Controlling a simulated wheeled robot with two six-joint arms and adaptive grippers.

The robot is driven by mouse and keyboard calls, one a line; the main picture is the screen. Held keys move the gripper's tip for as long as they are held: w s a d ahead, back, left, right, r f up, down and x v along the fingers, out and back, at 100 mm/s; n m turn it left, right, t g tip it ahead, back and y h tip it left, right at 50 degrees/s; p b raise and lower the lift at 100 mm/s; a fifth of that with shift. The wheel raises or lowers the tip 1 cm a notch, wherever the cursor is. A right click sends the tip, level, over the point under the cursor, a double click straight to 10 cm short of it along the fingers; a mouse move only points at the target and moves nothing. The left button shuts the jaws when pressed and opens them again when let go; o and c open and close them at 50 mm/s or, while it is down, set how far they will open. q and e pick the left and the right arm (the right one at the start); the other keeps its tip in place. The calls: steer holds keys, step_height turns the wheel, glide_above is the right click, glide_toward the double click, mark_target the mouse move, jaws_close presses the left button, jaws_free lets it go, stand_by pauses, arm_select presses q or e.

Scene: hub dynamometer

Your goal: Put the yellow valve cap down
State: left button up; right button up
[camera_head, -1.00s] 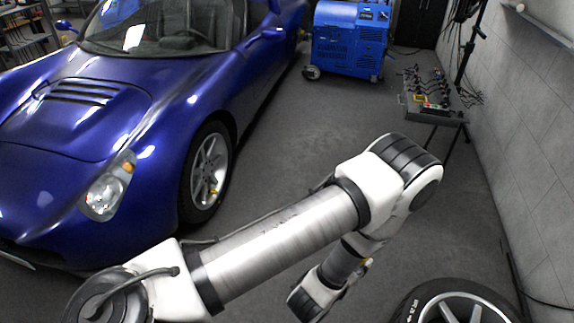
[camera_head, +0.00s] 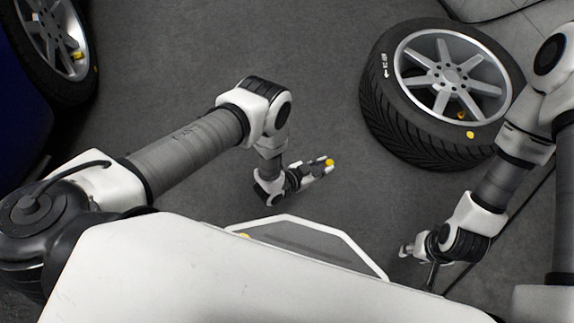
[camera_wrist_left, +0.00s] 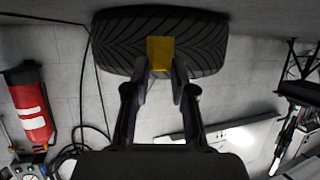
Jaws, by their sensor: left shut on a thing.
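The yellow valve cap (camera_head: 329,162) is at the tips of my left gripper (camera_head: 320,168), above the grey floor in the head view. In the left wrist view the cap (camera_wrist_left: 160,52) shows as a yellow block between the two fingertips of my left gripper (camera_wrist_left: 160,75), which is shut on it. The tyre's tread fills the background behind it there. My right gripper (camera_head: 410,248) is at the lower right of the head view, apart from the cap. Its fingers are too small and partly hidden to tell whether they are open.
A loose wheel (camera_head: 395,125) lies at the upper right, with yellow spots on it. The blue car's wheel (camera_head: 50,40) is at the upper left. Grey floor (camera_head: 250,45) between them is clear. The left wrist view shows a red cylinder (camera_wrist_left: 30,108) by the wall.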

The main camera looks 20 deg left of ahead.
arm_select(q)
steer(key=shift+a+f, duration=0.1)
steer(key=shift+f, duration=0.6)
steer(key=w+a+f+b, duration=0.1)
steer(key=a+b, duration=0.1)
steer(key=a, duration=0.3)
steer(key=w+a+f+b, duration=0.1)
steer(key=a+f+b, duration=0.1)
steer(key=a, duration=0.3)
steer(key=w+a+f+b, duration=0.1)
steer(key=a+f+b, duration=0.1)
steer(key=a+b, duration=0.2)
steer(key=shift+w+a, duration=0.3)
steer(key=shift+a, duration=0.15)
steer(key=shift+r, duration=0.25)
arm_select(e)
step_height(320, 180, down, 9)
steer(key=shift+r, duration=0.15)
steer(key=shift+w+d, duration=0.1)
arm_select(q)
steer(key=shift+f+b, duration=0.5)
steer(key=shift+f, duration=0.1)
steer(key=o, duration=0.9)
arm_select(e)
steer(key=shift+f, duration=0.45)
